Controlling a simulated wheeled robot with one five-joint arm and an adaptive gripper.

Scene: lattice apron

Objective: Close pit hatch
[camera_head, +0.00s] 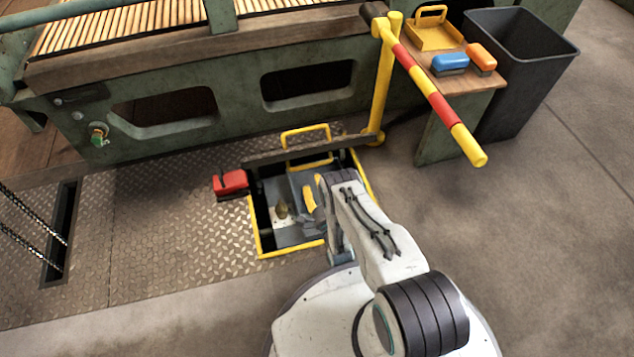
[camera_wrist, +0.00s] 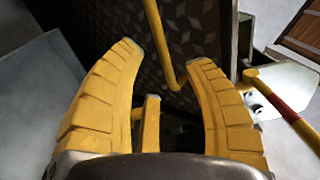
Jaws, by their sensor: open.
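The pit hatch lid (camera_head: 295,152) stands raised at the back edge of the pit, seen nearly edge-on. Yellow handle loops (camera_head: 305,130) show at it. The pit opening (camera_head: 262,243) has a yellow rim and is uncovered. My gripper (camera_head: 308,197) is over the pit, in front of the lid, partly hidden by my arm. In the wrist view my gripper (camera_wrist: 165,52) is open, with its yellow fingers spread. A yellow bar (camera_wrist: 157,35), seemingly a lid handle, shows beyond and between the fingertips, with diamond plate (camera_wrist: 195,40) behind it. I cannot tell whether they touch.
A red block (camera_head: 231,184) sits at the pit's left edge. A yellow post (camera_head: 383,85) with a red-yellow barrier arm (camera_head: 425,82) stands right of the lid. A green machine (camera_head: 235,95) is behind. A bench with brushes (camera_head: 450,63) and a black bin (camera_head: 525,70) are at right.

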